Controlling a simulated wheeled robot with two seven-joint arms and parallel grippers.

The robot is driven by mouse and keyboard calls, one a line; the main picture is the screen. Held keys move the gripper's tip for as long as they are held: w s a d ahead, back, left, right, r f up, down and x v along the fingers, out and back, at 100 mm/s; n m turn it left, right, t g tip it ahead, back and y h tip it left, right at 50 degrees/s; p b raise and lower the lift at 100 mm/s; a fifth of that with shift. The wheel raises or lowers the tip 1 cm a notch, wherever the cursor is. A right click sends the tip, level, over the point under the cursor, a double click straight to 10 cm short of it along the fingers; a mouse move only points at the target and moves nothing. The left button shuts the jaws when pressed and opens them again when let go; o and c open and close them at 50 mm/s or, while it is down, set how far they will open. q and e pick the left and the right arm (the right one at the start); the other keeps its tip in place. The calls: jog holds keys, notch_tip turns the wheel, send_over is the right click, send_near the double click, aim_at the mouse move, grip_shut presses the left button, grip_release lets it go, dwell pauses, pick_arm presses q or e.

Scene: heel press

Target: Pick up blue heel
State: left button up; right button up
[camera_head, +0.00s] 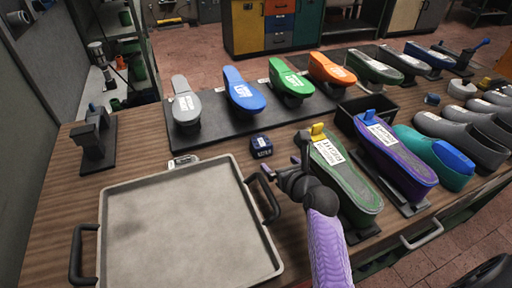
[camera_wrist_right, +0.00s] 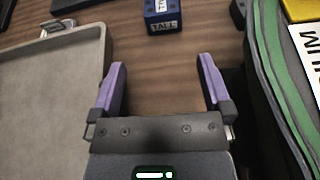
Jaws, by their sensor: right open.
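A small dark blue block, the blue heel (camera_head: 261,147), sits on the wooden table between the row of shoe lasts and the grey tray. It also shows at the top of the right wrist view (camera_wrist_right: 162,14), with a white label that reads "TALL". My right gripper (camera_head: 285,162) is low over the table, just on the near side of the blue heel. In the right wrist view its purple fingers (camera_wrist_right: 162,78) are apart with only bare wood between them, and the blue heel lies beyond the tips, roughly centred. My left gripper does not show.
A grey tray (camera_head: 185,164) with black handles lies left of my right gripper. A green insole form (camera_head: 345,180) with a yellow heel stands close on its right. Behind is a dark mat (camera_head: 222,128) with grey, blue, green and orange forms. Bare wood surrounds the blue heel.

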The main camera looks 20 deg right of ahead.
aim_at(265, 149)
jog(key=b+x, duration=0.2)
jog(key=x, duration=0.2)
jog(key=b+x, duration=0.2)
jog(key=x, duration=0.1)
jog(key=f+b+x, duration=0.1)
jog(key=b+x, duration=0.2)
jog(key=x, duration=0.1)
jog(key=shift+w+d+f, duration=0.1)
jog(key=shift+w+d, duration=0.05)
jog(key=shift+d, duration=0.05)
jog(key=shift+w, duration=0.3)
jog(key=c, duration=1.2)
